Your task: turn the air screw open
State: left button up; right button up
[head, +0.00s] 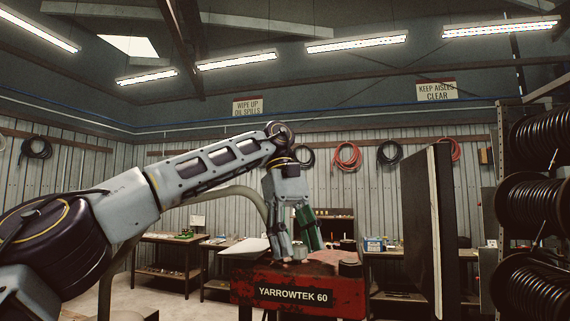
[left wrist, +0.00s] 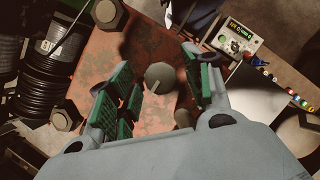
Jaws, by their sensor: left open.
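The red, worn Yarrowtek 60 machine (head: 262,283) stands at the lower middle of the head view. A round grey screw head (head: 299,253), which looks like the air screw, rises from its top. In the left wrist view this screw head (left wrist: 160,78) shows a slot line and lies between the green-padded fingers. My left gripper (head: 297,241) points down over it and is open, with a finger on either side and gaps visible in the wrist view (left wrist: 162,72). Contact is not visible. My right gripper is in neither view.
Dark hex heads (left wrist: 109,14) stand near the corners of the machine top. A tall dark panel (head: 419,225) and hose reels (head: 535,215) stand to the right. Workbenches (head: 165,240) line the back.

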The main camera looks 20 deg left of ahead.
pick_arm(q)
jog(key=shift+n+t+h, duration=0.6)
jog(key=shift+n+t, duration=0.1)
jog(key=shift+n, duration=1.5)
jog(key=shift+n, duration=0.3)
jog(key=shift+s+n+t, duration=0.1)
jog(key=shift+n+t, duration=0.7)
jog(key=shift+n, duration=1)
jog(key=shift+s+n+t, duration=0.1)
jog(key=shift+n+t, duration=0.8)
jog(key=shift+n, duration=1.4)
jog(key=shift+s+n+t+y, duration=0.1)
jog(key=shift+n+t+y, duration=0.25)
jog(key=shift+n, duration=0.75)
jog(key=shift+n+t+y, duration=0.25)
jog(key=shift+n+t, duration=0.2)
jog(key=shift+n, duration=0.65)
jog(key=v, duration=1.3)
jog(key=shift+r, duration=0.4)
jog(key=shift+a, duration=0.1)
